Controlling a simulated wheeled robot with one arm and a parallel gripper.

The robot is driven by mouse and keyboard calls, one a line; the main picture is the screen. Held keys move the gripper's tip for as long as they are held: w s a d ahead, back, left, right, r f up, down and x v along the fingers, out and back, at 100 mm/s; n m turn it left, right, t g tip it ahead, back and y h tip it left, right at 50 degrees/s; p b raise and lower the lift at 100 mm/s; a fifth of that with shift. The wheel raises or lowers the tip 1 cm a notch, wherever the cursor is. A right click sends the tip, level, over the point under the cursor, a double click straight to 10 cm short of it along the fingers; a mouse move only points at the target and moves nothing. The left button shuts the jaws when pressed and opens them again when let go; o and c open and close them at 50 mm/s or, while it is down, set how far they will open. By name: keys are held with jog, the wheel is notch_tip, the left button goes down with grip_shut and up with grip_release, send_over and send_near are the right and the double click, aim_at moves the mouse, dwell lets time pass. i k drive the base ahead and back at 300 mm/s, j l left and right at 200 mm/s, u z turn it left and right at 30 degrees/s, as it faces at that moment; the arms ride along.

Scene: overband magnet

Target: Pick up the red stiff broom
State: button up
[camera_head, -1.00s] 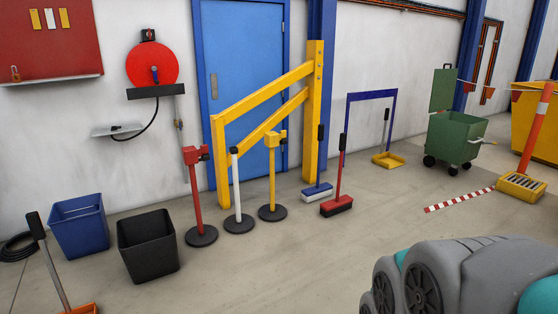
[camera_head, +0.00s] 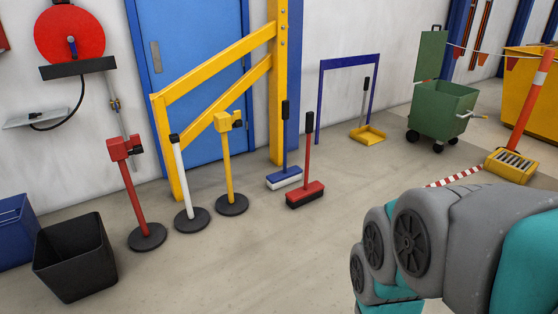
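The red stiff broom (camera_head: 306,190) stands upright on the concrete floor near the middle of the view. It has a red head with dark bristles, a red handle and a black grip at the top. A blue broom (camera_head: 284,176) with white bristles stands just behind it to the left, with a blue handle and black grip. My grey and teal arm fills the lower right. My gripper is not in view.
Red (camera_head: 136,190), white (camera_head: 183,180) and yellow (camera_head: 228,165) posts on round bases stand left of the brooms. A yellow barrier frame (camera_head: 275,100) stands behind. A black bin (camera_head: 75,258) is at lower left. A yellow dustpan (camera_head: 367,134) and green wheeled bin (camera_head: 443,108) are right. Floor in front is clear.

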aim_at(295, 198)
jog(key=i+l, duration=0.1)
jog(key=l, duration=0.2)
jog(key=i+l+z, duration=0.1)
jog(key=l, duration=0.15)
jog(key=z, duration=1.8)
jog(key=u, duration=1.9)
jog(key=i+j+u, duration=0.1)
jog(key=i+j, duration=0.9)
jog(key=i, duration=0.25)
jog(key=i+j+u, duration=0.15)
jog(key=i+j, duration=0.3)
jog(key=i, duration=0.15)
jog(key=i+l, duration=0.2)
jog(key=i, duration=0.15)
